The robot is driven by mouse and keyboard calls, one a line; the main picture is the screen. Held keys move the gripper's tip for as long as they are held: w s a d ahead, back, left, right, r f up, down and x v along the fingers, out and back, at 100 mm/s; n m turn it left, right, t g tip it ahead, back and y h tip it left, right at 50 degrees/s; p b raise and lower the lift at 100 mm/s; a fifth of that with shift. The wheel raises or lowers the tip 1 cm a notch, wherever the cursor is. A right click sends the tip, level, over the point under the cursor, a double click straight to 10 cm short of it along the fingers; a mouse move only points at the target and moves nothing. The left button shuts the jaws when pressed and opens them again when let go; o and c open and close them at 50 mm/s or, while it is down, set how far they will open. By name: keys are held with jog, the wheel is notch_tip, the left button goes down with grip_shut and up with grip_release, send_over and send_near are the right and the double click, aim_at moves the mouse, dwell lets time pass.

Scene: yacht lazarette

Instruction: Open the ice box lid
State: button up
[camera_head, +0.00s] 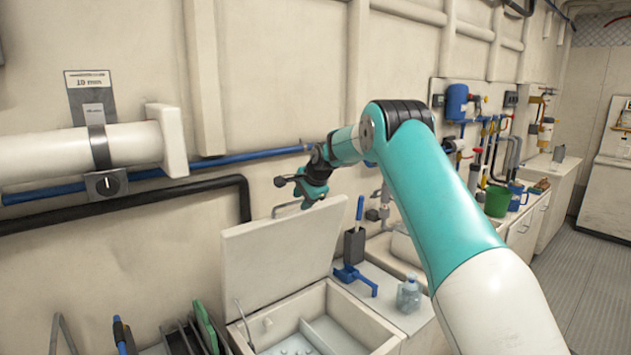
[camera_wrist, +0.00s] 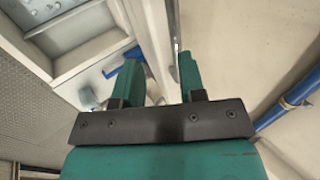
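The ice box (camera_head: 395,333) is a pale box at the bottom of the head view, and I can see into its interior. Its off-white lid (camera_head: 275,262) stands raised, steeply tilted at the box's wall side. A thin bar handle (camera_head: 287,206) shows at the lid's top edge. My gripper (camera_head: 283,182) is just above that edge, close to the handle. In the wrist view its teal fingers (camera_wrist: 160,76) are apart, with a pale panel, likely the lid, running between and beyond them. I see nothing clamped; whether a finger touches the lid is unclear.
A blue clamp-like item (camera_head: 355,278) and a clear bottle (camera_head: 409,293) stand on the counter right of the box. Upright racks (camera_head: 190,335) are at left. Blue and black pipes (camera_head: 245,157) run along the wall behind.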

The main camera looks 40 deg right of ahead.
jog(key=b+v, duration=0.3)
jog(key=v, duration=1)
jog(key=shift+s+a+r, duration=0.1)
jog(key=shift+r, duration=0.05)
